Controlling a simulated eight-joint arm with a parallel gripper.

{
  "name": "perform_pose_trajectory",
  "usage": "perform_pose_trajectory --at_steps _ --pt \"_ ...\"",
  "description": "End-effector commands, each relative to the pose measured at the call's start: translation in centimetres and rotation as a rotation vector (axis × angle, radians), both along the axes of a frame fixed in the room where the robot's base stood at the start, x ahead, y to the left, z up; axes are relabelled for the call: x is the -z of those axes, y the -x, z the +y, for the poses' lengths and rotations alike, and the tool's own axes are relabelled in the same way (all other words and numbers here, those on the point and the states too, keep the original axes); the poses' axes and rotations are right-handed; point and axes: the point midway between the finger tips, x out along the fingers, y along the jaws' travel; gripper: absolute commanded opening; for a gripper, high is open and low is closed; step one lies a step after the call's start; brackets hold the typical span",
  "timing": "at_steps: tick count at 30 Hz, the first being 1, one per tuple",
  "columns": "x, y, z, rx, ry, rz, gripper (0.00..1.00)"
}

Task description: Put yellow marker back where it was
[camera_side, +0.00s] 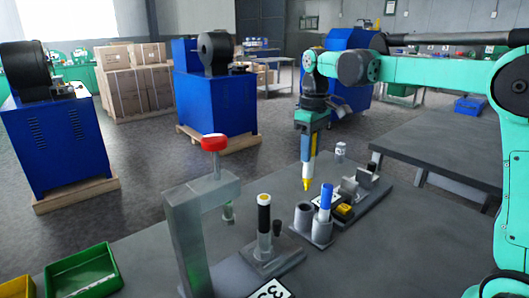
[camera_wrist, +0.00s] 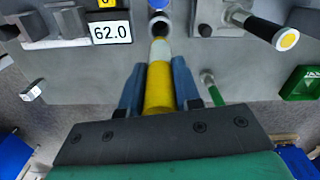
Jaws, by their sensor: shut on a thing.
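My gripper (camera_side: 311,146) hangs above the grey bench and is shut on the yellow marker (camera_side: 307,184). The marker points downward, with a white band and yellow end below the fingers. In the wrist view, the marker's yellow body (camera_wrist: 158,90) lies between my blue fingers (camera_wrist: 158,92). Its far end points toward a grey round holder (camera_wrist: 158,24) with a dark opening. In the side view, a grey cylindrical holder (camera_side: 302,216) stands without a visible marker. The yellow marker's lower end is above the holders, apart from them.
A blue marker (camera_side: 326,196) stands in a neighbouring holder. A grey press (camera_side: 186,235) with a red knob rises in front. A 62.0 label (camera_wrist: 110,32) and green bin (camera_side: 84,272) are nearby.

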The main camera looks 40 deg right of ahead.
Motion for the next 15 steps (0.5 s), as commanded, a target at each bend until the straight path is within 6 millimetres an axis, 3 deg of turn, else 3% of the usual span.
perform_pose_trajectory --at_steps 6,15 --pt "4.6 0.0 0.0 0.000 0.000 0.000 0.00" --pt "7.6 0.0 0.0 0.001 0.000 0.000 0.00"
